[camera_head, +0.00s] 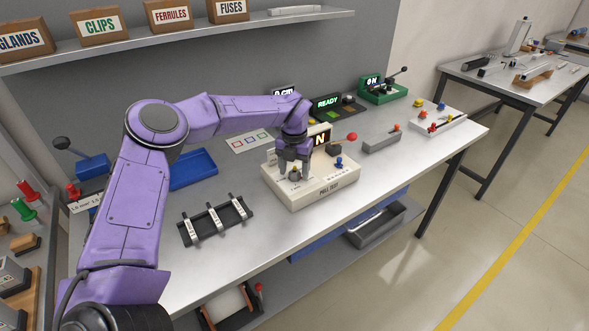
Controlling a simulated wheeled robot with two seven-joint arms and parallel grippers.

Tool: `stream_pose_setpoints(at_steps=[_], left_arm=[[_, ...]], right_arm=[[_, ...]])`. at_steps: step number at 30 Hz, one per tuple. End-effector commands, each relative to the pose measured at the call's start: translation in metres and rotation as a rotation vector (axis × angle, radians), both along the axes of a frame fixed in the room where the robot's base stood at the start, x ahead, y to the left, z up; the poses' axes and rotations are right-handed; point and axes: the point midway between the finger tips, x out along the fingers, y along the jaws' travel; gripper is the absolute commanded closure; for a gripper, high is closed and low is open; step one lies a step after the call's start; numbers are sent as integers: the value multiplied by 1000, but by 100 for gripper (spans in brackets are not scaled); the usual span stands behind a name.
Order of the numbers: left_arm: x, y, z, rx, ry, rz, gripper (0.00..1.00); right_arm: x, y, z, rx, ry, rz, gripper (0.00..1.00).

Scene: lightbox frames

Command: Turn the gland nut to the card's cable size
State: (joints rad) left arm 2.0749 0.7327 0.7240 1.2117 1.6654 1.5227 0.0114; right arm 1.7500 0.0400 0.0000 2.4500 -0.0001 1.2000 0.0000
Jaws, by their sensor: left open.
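My left gripper (294,173) is open and points down over the cream box marked PULL TEST (325,184). A small brownish part (295,175) shows between its fingertips on the box top; it may be the gland nut, but it is too small to be sure. I cannot tell whether the fingers touch it. A white card with coloured squares (251,140) lies on the table behind the box; I cannot read a cable size on it. My right gripper is out of view.
A red-knobbed lever (349,138) and blue knob (339,162) stand on the box's right. A READY display (327,102) is behind. A black rack with white pieces (216,220) lies left front. A blue tray (193,169) sits behind it. The front right tabletop is clear.

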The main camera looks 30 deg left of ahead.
Motion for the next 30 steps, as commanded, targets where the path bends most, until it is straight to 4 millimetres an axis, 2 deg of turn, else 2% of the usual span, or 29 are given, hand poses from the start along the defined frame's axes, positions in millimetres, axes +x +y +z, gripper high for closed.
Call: stream_pose_setpoints(at_steps=[5, 12, 16, 21, 30], left_arm=[[1, 0, 15, 0, -5, 0, 36], [1, 0, 72, 2, -6, 0, 36], [0, 0, 95, 0, -2, 1, 36], [0, 0, 105, 0, 0, 1, 36], [-1, 0, 105, 0, 1, 1, 36]], right_arm=[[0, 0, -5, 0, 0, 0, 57], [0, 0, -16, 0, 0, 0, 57], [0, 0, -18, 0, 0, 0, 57], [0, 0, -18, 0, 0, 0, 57], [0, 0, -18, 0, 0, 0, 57]])
